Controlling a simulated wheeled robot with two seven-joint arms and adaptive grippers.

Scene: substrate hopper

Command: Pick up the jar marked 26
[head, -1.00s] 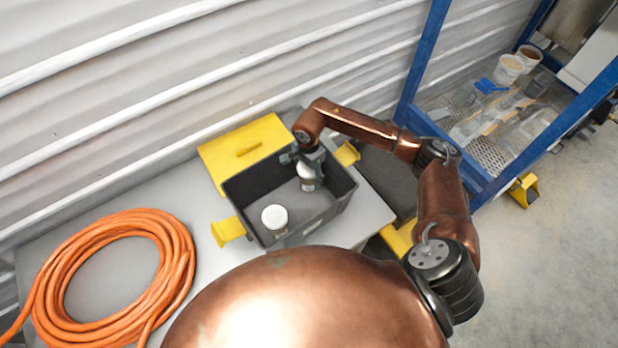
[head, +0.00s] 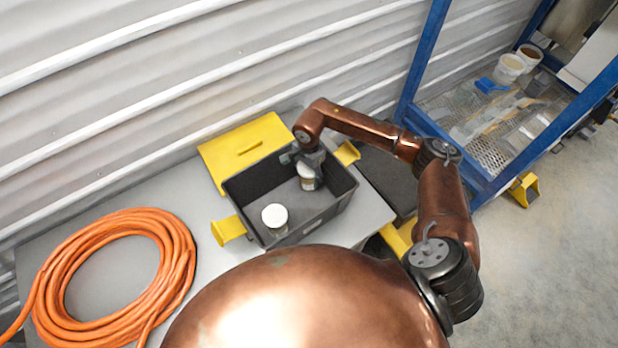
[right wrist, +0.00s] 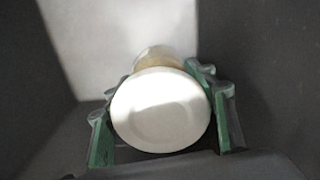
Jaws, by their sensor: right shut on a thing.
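My right gripper (head: 308,162) reaches down into a dark grey crate (head: 334,208) and is shut on a jar (head: 308,180) with a white lid, inside the crate's right part. In the right wrist view the jar's white lid (right wrist: 160,110) sits between the gripper's green-padded fingers (right wrist: 165,125). A second white-lidded jar (head: 274,216) stands in the crate's near left part, apart from the gripper. No number can be read on either jar. My left gripper is not in view.
The crate has yellow handles (head: 228,230) and stands on a grey table (head: 200,195). A yellow lid (head: 246,150) lies behind it, by the corrugated wall. A coiled orange hose (head: 175,265) lies at left. A blue-framed rack (head: 425,60) with tubs stands at right.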

